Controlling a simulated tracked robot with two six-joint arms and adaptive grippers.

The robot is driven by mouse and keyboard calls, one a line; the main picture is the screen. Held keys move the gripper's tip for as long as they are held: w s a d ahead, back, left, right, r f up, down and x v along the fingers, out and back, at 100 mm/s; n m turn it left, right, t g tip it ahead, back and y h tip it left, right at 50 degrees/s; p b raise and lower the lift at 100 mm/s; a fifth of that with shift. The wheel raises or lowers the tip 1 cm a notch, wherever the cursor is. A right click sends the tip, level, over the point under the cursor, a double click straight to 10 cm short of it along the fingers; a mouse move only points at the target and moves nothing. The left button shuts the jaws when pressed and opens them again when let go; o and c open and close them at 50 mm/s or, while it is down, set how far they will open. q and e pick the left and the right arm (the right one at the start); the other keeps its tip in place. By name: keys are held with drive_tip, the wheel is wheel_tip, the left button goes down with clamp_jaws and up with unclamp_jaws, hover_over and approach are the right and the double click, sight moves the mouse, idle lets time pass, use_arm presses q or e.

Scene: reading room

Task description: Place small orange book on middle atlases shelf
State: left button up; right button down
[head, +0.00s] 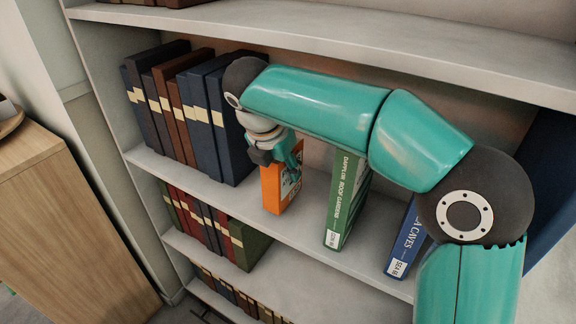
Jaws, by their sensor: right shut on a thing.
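The small orange book (273,190) stands upright, its lower end at the middle shelf board (300,236); I cannot tell whether it touches the board. My right gripper (284,158) reaches down from above and is shut on the upper part of the orange book. The gripper and wrist hide the book's top. The book is between a row of dark blue and brown books (217,125) on the left and a green book (342,200) on the right. My left gripper is not in view.
A blue book (405,243) stands further right, partly behind my right arm. An upper shelf board (330,38) runs above the arm. A lower shelf holds red and green books (243,243). A wooden cabinet (60,215) stands at the left. Free board shows between the orange and green books.

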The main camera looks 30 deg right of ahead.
drive_tip(key=shift+w+d+f+b, duration=0.15)
drive_tip(key=shift+w+d+f, duration=0.25)
drive_tip(key=shift+d, duration=0.2)
drive_tip(key=shift+w+d+f+b, duration=0.15)
drive_tip(key=shift+w+d+f, duration=0.15)
drive_tip(key=shift+d, duration=0.25)
drive_tip(key=shift+s, duration=0.1)
drive_tip(key=shift+f, duration=0.1)
drive_tip(key=c, duration=0.7)
unclamp_jaws()
drive_tip(key=shift+o, duration=0.2)
drive_tip(key=shift+a+r, duration=0.2)
drive_tip(key=shift+r, duration=0.25)
drive_tip(key=shift+s+a+r, duration=0.2)
drive_tip(key=shift+s+a, duration=0.05)
drive_tip(key=shift+a, duration=0.05)
drive_tip(key=s+a, duration=0.6)
drive_tip(key=a, duration=0.3)
drive_tip(key=shift+a, duration=0.4)
